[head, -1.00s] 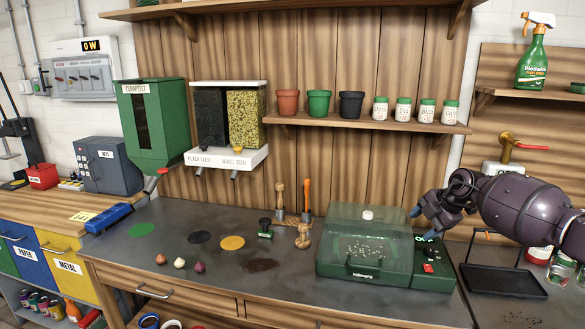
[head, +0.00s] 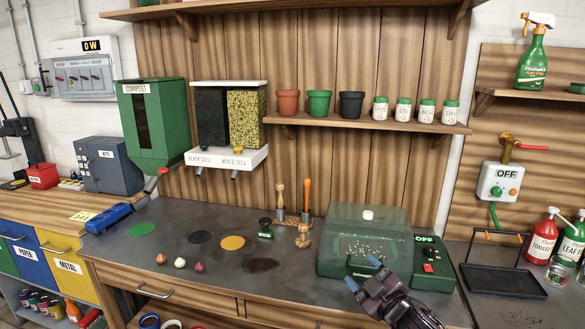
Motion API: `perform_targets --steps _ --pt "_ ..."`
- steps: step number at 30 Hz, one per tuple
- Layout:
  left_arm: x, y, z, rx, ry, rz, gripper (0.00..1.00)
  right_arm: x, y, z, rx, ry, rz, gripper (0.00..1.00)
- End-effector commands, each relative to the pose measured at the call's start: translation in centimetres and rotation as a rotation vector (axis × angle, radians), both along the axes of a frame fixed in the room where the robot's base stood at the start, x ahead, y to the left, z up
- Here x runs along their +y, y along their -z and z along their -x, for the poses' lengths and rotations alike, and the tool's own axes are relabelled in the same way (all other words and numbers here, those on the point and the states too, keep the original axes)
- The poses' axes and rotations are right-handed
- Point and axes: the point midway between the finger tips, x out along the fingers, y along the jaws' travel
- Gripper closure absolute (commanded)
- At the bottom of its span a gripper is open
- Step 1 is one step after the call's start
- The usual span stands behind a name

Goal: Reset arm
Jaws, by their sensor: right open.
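My right gripper (head: 362,275) is at the lower right of the head view, in front of the green propagator box with a clear lid (head: 365,235). Its two blue-tipped fingers are apart, with nothing between them. It overlaps the front of the box in the picture; I cannot tell whether it touches. My left gripper does not show.
A dark worktop (head: 190,222) carries bulbs, coloured discs and small hand tools. A black tray (head: 503,281), a red bottle (head: 543,236) and a green bottle stand at the right. A shelf (head: 365,123) holds pots and jars. The worktop's middle front is fairly clear.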

Motion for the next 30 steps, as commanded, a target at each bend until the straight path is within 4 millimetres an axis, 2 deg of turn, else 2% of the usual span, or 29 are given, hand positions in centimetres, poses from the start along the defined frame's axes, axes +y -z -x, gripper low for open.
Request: perform_targets --steps 1,6,14,21,27,30 --pt "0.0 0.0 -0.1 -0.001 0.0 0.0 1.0 -0.6 1.6 1.5 0.053 0.032 -0.044 0.37" --pt "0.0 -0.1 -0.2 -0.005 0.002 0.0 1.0 -2.9 6.0 6.2 0.215 0.131 -0.183 0.37" --pt "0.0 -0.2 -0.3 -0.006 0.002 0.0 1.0 -6.6 11.9 14.5 0.417 0.278 -0.397 0.37" --pt "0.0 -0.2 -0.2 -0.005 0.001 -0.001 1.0 -10.1 17.7 23.3 0.555 0.442 -0.493 0.37" --pt "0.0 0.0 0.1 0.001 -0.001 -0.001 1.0 -11.2 21.9 29.7 0.667 0.536 -0.513 0.37" --pt "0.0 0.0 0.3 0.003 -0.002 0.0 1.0 -11.4 22.8 31.4 0.696 0.555 -0.511 0.37"
